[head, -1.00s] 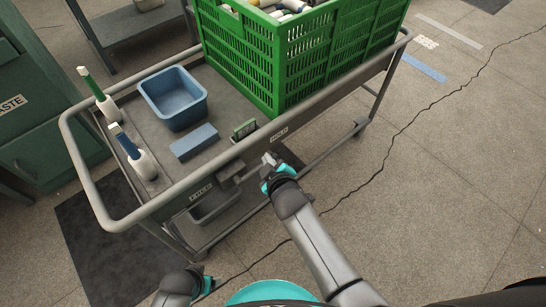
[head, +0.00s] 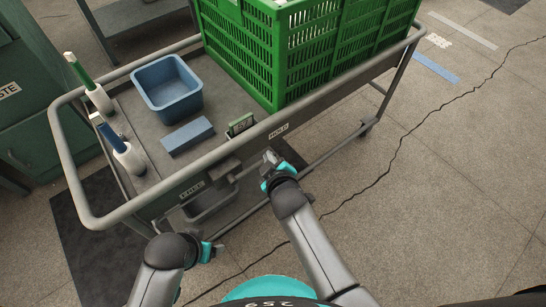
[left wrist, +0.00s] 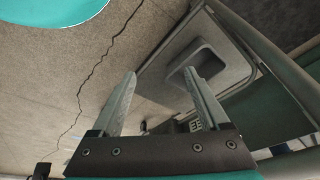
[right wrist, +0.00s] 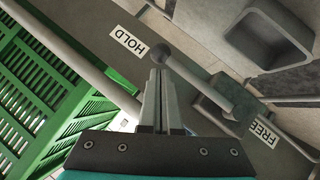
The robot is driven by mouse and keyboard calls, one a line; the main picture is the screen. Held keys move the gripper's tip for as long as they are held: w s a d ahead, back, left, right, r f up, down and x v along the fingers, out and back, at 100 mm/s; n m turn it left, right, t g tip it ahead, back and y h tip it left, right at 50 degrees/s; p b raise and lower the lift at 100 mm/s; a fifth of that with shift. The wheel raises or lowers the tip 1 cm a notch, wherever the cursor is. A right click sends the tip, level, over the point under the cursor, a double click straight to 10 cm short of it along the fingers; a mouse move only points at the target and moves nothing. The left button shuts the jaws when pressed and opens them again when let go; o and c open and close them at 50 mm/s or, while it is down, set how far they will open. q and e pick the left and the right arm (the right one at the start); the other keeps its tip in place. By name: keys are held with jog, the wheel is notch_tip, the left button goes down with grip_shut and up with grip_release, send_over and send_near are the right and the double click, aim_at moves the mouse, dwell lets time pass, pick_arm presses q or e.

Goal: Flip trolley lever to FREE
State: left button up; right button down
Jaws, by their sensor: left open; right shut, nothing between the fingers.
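The trolley lever (right wrist: 198,80) is a grey rod with a round knob. In the right wrist view it runs from a pivot block (right wrist: 232,92) near the FREE label (right wrist: 264,133) towards the HOLD label (right wrist: 129,41), so it leans to the HOLD side. My right gripper (right wrist: 159,76) is shut and empty, its fingertips right at the knob; I cannot tell whether they touch. In the head view my right gripper (head: 270,160) is below the HOLD label (head: 278,131) and partly hides the lever. My left gripper (left wrist: 165,85) is open and empty, below the trolley's front left part.
The trolley rail (head: 165,187) runs along the front. On its top are a green crate (head: 310,50), a blue bin (head: 168,92), a blue block (head: 187,135) and two white-based brushes. A grey tray (head: 212,205) sits below. Floor on the right is clear.

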pick_arm(q)
jog(key=shift+w+d+r, duration=0.15)
jog(key=shift+w+r, duration=0.05)
jog(key=shift+r, duration=0.2)
dwell(0.3)
